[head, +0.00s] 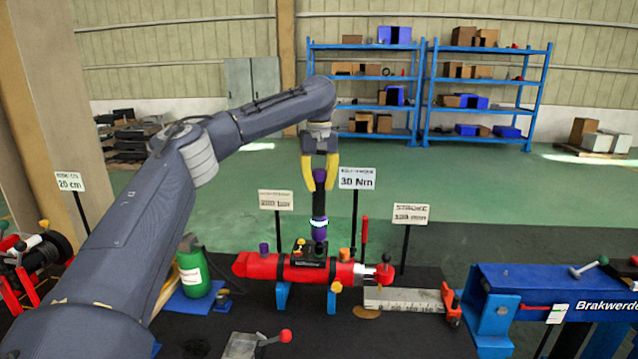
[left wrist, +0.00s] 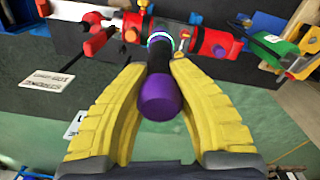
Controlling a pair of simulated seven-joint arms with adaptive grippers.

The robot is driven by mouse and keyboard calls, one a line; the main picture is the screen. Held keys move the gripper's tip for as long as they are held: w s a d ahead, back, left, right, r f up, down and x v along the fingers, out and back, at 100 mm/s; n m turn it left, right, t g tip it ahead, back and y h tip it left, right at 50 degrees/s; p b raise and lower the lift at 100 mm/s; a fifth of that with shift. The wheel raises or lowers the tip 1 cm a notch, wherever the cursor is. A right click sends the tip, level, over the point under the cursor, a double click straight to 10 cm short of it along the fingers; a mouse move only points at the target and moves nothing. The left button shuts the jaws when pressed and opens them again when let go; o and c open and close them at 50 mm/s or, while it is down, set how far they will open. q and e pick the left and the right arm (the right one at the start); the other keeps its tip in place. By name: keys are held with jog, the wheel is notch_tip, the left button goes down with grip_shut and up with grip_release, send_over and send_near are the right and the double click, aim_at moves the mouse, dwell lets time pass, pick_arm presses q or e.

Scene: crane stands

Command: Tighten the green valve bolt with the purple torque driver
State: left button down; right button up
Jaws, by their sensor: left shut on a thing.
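The purple torque driver (head: 319,208) stands upright over the black valve block on the red cylinder (head: 262,266), with a lit ring near its lower part. My left gripper (head: 319,181) reaches down from above, its yellow fingers shut on the driver's upper part. In the left wrist view the driver's purple end (left wrist: 160,98) shows between the fingers (left wrist: 157,70), and the lit ring lies just beyond them. A little green shows at the driver's lower end on the block; the green valve bolt is mostly hidden there, and contact cannot be told. My right gripper is not in view.
A 30 Nm sign (head: 357,179) stands close behind the driver, with other signs beside it. A red upright lever (head: 364,232) rises at the right of the cylinder.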

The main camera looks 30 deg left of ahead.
aim_at(319, 170)
pick_arm(q)
jog(key=shift+f, duration=0.5)
dwell(3.4)
jog(key=shift+r, duration=2.55)
